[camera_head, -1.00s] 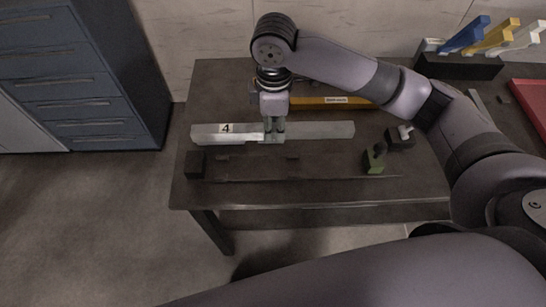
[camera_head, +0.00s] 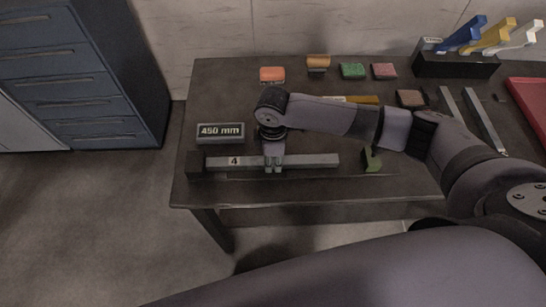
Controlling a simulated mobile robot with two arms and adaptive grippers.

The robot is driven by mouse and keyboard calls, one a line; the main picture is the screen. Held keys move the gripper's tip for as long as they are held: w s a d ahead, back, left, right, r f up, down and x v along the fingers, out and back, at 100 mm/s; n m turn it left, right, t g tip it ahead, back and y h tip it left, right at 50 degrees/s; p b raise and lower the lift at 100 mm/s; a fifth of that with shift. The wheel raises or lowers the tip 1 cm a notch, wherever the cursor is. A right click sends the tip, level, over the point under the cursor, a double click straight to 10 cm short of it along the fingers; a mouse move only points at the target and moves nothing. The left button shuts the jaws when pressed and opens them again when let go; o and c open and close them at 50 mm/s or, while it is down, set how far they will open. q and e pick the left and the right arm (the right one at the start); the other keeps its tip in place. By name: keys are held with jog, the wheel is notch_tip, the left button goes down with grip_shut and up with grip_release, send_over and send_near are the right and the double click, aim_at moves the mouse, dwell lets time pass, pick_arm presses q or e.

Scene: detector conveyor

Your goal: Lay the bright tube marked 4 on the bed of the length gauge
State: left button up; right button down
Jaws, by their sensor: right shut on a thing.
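The bright tube marked 4 (camera_head: 312,160) lies level from left to right over the bed of the length gauge (camera_head: 225,178). Its left end is close against the dark end block (camera_head: 195,165). Its right end stops short of the green slider (camera_head: 372,160), with a small gap between them. The tube hides most of the bed, and I cannot tell whether it rests on it. My right gripper (camera_head: 273,165) points down and is shut on the tube near its middle, right of the 4 label. My left gripper is not in view.
A "450 mm" display (camera_head: 221,134) stands behind the gauge's left end. Orange (camera_head: 272,75), green (camera_head: 353,71) and red (camera_head: 384,71) blocks lie along the table's back. Grey bars (camera_head: 484,122) lie at right, near a red tray (camera_head: 530,105) and a rack of coloured handles (camera_head: 455,66).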

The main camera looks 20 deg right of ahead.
aim_at(273, 161)
jog(key=shift+f, duration=0.1)
jog(key=c, duration=1.3)
grip_release()
notch_tip(273, 161, up, 12)
jog(key=shift+r+b, duration=0.15)
jog(key=shift+b, duration=0.75)
jog(key=shift+s, duration=0.1)
